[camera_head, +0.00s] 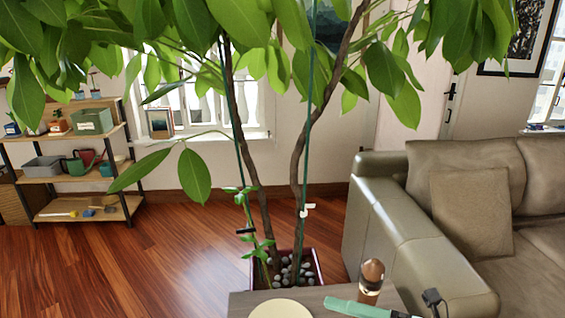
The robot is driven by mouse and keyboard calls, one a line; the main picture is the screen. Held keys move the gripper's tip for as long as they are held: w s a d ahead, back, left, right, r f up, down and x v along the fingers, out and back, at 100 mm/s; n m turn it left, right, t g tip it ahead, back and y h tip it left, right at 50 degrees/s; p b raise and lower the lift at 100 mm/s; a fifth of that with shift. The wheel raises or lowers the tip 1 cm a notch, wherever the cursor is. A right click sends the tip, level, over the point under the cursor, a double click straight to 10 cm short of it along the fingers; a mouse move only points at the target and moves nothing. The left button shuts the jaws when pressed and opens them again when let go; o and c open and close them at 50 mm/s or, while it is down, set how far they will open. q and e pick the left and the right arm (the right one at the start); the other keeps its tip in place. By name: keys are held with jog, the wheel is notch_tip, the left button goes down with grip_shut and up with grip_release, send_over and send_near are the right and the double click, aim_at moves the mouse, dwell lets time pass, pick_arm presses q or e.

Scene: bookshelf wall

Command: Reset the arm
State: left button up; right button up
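Neither of my arms nor either gripper shows in the head view. The task line names no object. Whether a gripper is open, shut or holding something is hidden from this view.
A grey table edge (240,303) at the bottom bears a pale round disc (281,309), a brown bottle (371,279) and a green tool (357,308). A potted tree (300,180) stands behind it. A sofa (385,225) fills the right, a shelf (85,172) the left.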

jog(key=d+f+m+t+h+p, duration=0.1)
jog(key=d+f+m+t+h, duration=0.35)
jog(key=m, duration=0.65)
jog(key=d+f+m+t+h+p, duration=0.1)
jog(key=f+m+t+h+p, duration=0.1)
jog(key=f+m+t+h, duration=0.65)
jog(key=s+d+f+m+g+p, duration=0.1)
jog(key=s+f+m+g, duration=0.9)
jog(key=s+f+m, duration=0.1)
jog(key=shift+s+d+f, duration=0.15)
jog(key=shift+s+f, duration=0.2)
jog(key=shift+s, duration=0.15)
